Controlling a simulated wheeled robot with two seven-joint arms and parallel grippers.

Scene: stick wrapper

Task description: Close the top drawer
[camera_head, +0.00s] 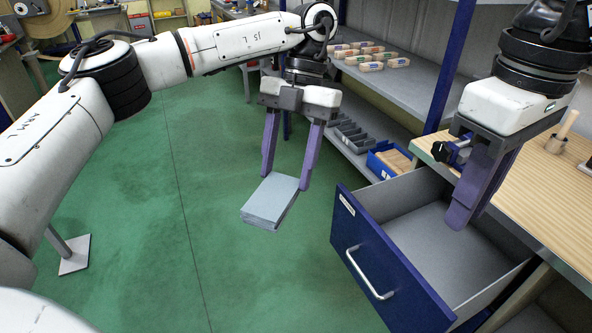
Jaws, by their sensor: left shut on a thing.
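The drawer (388,288) has a dark blue front with a metal handle (370,272) and a small white label. It is pulled out from under the wooden-topped workbench (540,175), and its grey inside looks empty. My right gripper (470,215) points down over the drawer's inside, behind its front. Its purple fingers overlap, so the gap between them is hidden; I cannot tell if they touch the drawer. My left gripper (286,182) is shut on a grey flat stack (268,203), held above the green floor left of the drawer.
A shelf rack (400,85) with boxed items stands behind. A blue bin (390,160) sits on its lower shelf. A wooden peg (562,132) stands on the bench. Green floor is open at left.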

